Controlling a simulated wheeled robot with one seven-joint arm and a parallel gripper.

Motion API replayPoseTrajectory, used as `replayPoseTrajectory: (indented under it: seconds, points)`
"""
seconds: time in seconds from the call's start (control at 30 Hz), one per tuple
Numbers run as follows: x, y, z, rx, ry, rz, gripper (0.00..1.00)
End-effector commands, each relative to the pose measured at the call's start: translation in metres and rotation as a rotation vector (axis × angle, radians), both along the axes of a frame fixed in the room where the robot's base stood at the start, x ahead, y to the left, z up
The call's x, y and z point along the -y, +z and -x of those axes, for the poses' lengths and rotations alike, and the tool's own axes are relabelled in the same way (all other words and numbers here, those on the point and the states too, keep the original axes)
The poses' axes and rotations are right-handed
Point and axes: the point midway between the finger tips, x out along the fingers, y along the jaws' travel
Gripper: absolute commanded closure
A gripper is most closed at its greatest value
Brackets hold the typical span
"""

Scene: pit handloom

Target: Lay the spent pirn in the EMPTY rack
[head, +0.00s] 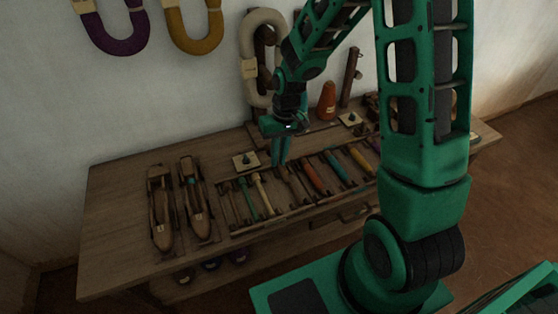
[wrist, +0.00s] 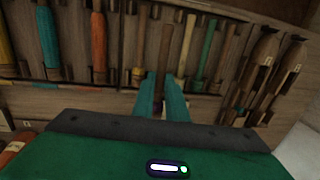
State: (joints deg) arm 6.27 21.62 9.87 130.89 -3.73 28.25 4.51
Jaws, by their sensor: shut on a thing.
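My gripper (head: 281,162) reaches down over the tray of pirns on the bench. In the wrist view, its two teal fingers (wrist: 164,82) are close together on a slim thing, which I take to be the spent pirn; the fingers mostly hide it. Beyond the fingertips are narrow slots with slim bare-looking pirns (wrist: 187,45) and a green one (wrist: 206,48). Wound pirns in orange (head: 313,178), teal (head: 337,167) and yellow (head: 361,160) lie to the right in the head view. I cannot read which rack section (head: 232,232) is marked EMPTY.
Two wooden shuttles (head: 161,215) and (head: 195,196) lie left of the rack. Small cream plates with dark knobs (head: 246,161) and (head: 350,119) sit behind it. An orange cone (head: 327,101) stands at the back. Yarn hanks (head: 112,40) hang on the wall. The bench's left end is clear.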

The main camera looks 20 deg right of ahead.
Motion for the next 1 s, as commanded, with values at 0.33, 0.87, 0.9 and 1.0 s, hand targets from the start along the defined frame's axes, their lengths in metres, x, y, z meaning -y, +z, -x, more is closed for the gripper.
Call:
replayPoseTrajectory:
  seconds: [0.33,0.87,0.9,1.0]
  points:
    - [-0.014,0.006,0.031,-0.013,0.004,0.003,1.0]
    - [-0.014,-0.037,0.03,-0.013,0.003,0.003,1.0]
    - [-0.014,-0.041,0.03,-0.013,0.003,0.003,1.0]
    - [-0.014,-0.049,0.03,-0.013,0.003,0.003,1.0]
